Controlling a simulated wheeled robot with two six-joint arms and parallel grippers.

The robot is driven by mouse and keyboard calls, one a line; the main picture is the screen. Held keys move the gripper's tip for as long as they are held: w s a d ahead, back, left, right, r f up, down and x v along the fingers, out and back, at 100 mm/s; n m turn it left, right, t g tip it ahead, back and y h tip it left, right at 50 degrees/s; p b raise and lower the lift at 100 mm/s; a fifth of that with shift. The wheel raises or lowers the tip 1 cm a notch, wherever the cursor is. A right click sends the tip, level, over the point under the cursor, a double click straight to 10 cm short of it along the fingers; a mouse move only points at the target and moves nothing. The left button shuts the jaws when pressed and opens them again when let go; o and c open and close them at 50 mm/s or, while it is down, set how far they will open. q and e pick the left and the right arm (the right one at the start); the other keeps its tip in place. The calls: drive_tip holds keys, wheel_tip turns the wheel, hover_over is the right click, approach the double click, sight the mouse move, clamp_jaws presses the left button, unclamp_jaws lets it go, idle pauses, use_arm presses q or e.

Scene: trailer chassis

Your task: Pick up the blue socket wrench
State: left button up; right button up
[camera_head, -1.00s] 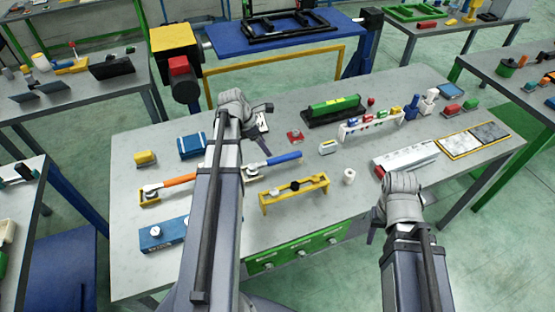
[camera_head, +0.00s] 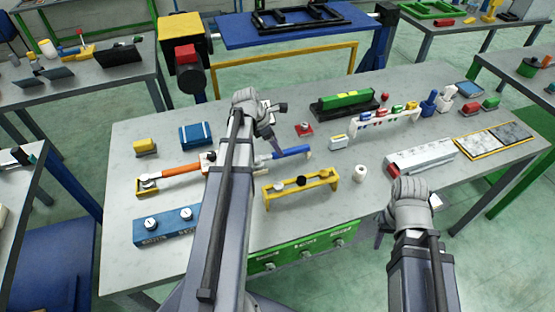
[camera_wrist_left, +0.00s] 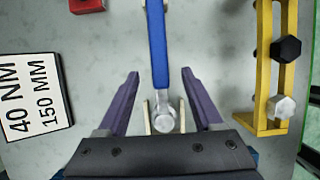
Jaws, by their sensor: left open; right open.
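The blue socket wrench (camera_head: 285,153) lies on the grey workbench; its blue handle points right and its metal end is partly hidden behind my left arm. In the left wrist view its blue handle (camera_wrist_left: 157,45) runs up the picture, and its silver head (camera_wrist_left: 163,118) is lower, in the space between the fingers. My left gripper (camera_head: 274,128) is open above the wrench; it also shows in the left wrist view (camera_wrist_left: 160,75) with a finger on either side of the wrench and clear gaps. My right gripper (camera_head: 408,210) is open and empty near the bench's front edge.
An orange-handled wrench (camera_head: 182,170) lies left, behind a blue box with dials (camera_head: 166,225). A labelled plate (camera_wrist_left: 35,95) is left of the left gripper. A red block (camera_head: 304,129) sits behind.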

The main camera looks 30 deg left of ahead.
use_arm(q)
drive_tip(key=shift+f, duration=0.1)
drive_tip(key=b+x, duration=0.4)
drive_tip(key=x, duration=0.1)
drive_tip(key=shift+a+f+b, duration=0.1)
drive_tip(key=shift+f+b, duration=0.1)
drive_tip(key=shift+b, duration=0.2)
drive_tip(key=shift+r, duration=0.1)
clamp_jaws()
idle(0.4)
